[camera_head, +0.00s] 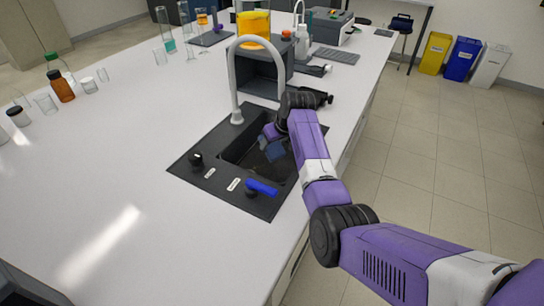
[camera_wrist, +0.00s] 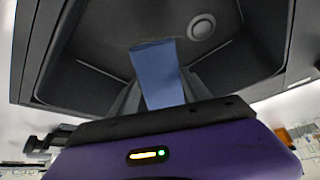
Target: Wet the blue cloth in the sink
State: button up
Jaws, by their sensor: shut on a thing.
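The blue cloth (camera_wrist: 157,70) is pinched in my gripper (camera_wrist: 160,92), its free part extending past the fingertips over the dark sink basin. The round drain (camera_wrist: 201,27) shows beyond it in the wrist view. In the head view my gripper (camera_head: 273,132) is down in the black sink (camera_head: 217,184), and the cloth (camera_head: 273,150) shows as a dim blue patch, partly hidden by my arm. The white arched faucet (camera_head: 233,75) stands at the back of the sink. No running water is visible.
Bottles and glassware (camera_head: 62,88) are at the left.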

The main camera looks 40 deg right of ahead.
aim_at(273, 145)
notch_tip(273, 145, up, 10)
jog(key=p, duration=0.7)
jog(key=shift+f+p, duration=0.15)
jog(key=shift+p, duration=0.25)
dwell(1.9)
notch_tip(273, 145, up, 4)
jog(key=shift+p, duration=0.3)
jog(key=shift+s, duration=0.1)
dwell(0.9)
